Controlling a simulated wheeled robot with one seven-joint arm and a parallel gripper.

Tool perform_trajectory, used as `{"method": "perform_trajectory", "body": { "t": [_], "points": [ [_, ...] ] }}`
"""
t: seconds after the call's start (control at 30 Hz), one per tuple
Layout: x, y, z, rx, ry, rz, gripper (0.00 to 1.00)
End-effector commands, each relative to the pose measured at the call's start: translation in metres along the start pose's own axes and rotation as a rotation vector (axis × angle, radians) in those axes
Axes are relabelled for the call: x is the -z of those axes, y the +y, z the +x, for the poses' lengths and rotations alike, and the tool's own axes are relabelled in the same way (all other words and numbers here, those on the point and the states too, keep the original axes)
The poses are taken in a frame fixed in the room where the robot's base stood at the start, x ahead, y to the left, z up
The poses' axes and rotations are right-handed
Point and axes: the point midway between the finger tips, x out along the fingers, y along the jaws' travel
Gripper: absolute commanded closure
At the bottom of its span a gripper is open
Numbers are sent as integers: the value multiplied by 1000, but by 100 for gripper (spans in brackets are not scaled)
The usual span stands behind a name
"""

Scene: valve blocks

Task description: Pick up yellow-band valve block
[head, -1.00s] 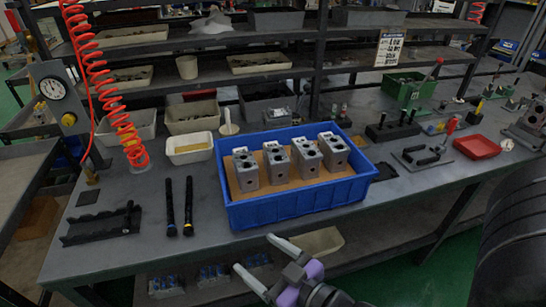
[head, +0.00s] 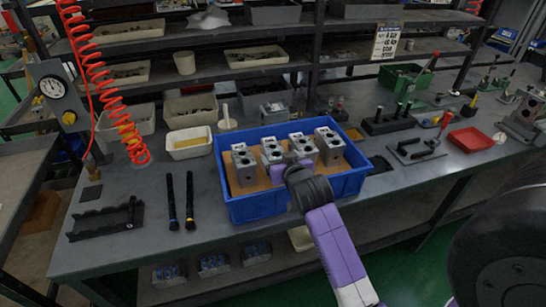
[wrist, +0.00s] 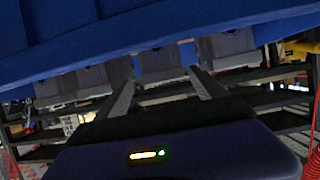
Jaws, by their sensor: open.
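Several grey metal valve blocks stand in a row in a blue crate: the leftmost (head: 243,166), the second (head: 271,154), the third (head: 304,149) and the rightmost (head: 329,147). I cannot make out a yellow band on any of them. The blue crate (head: 256,208) sits on the workbench. My gripper (head: 286,160) is over the crate near the second and third blocks; its tips are hard to see there. In the wrist view my gripper (wrist: 161,77) is open, its fingers apart and pointing toward the blocks (wrist: 160,62). Nothing is visibly held.
A white tray (head: 189,150) and two black rods (head: 171,202) lie left of the crate. A black rack (head: 105,220) is further left. A red tray (head: 471,140) and black fixtures stand on the right. Shelves with bins rise behind.

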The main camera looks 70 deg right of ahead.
Motion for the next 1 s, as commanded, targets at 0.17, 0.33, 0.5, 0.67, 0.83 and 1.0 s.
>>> {"method": "perform_trajectory", "body": {
  "t": [0.17,0.33,0.5,0.67,0.83,1.0],
  "points": [
    [3,-3,19,0,1,0,20],
    [1,-5,43,-1,0,0,20],
    [0,-6,54,1,1,0,20],
    [0,-6,55,1,1,-1,20],
    [0,-6,54,1,1,-1,42],
    [0,-6,54,1,1,-1,75]
  ]
}}
